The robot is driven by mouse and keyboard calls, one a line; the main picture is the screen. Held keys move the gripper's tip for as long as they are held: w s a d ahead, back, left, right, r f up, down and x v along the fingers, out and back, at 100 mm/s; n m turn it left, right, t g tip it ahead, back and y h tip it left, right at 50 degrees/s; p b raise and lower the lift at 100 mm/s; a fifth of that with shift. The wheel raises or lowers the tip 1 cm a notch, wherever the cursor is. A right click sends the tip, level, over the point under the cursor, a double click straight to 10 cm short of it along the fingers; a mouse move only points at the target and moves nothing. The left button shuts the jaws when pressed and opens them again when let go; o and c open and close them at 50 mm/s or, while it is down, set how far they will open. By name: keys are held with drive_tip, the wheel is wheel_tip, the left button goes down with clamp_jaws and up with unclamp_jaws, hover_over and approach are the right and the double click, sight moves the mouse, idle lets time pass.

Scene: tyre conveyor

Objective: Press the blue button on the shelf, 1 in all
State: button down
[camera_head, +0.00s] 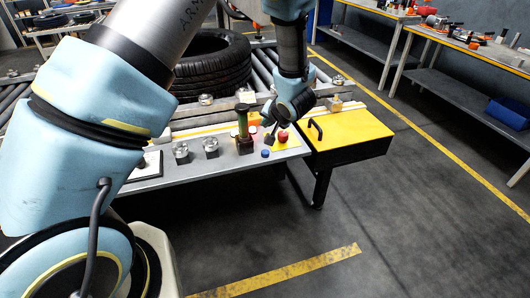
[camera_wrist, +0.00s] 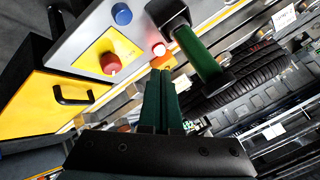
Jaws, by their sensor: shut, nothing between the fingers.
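The blue button (camera_head: 265,153) is a small round knob near the front edge of the grey shelf (camera_head: 222,167). It also shows in the wrist view at the top left (camera_wrist: 121,14). My gripper (camera_head: 270,134) is above the shelf, close to the red button (camera_head: 283,136). In the wrist view my gripper (camera_wrist: 162,73) has its dark green fingers together with nothing between them. The fingertips are apart from the blue button there, which lies up and left of them. The red button (camera_wrist: 110,63) sits on a yellow plate between.
A green-handled lever (camera_head: 243,122) stands left of the buttons; its handle is large in the wrist view (camera_wrist: 198,52). Round clear knobs (camera_head: 211,146) sit further left. A yellow box with a black handle (camera_head: 345,134) adjoins at right. A tyre (camera_head: 212,65) lies on rollers behind.

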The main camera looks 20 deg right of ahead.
drive_tip(key=b, duration=0.7)
hover_over(266, 154)
wheel_tip(266, 154, down, 6)
drive_tip(key=shift+f, duration=1.25)
drive_tip(key=shift+f, duration=0.1)
idle(0.5)
drive_tip(key=shift+f, duration=0.3)
drive_tip(key=shift+f, duration=0.5)
idle(0.6)
drive_tip(key=shift+r, duration=0.1)
drive_tip(key=shift+r+p, duration=0.85)
drive_tip(key=shift+p, duration=0.2)
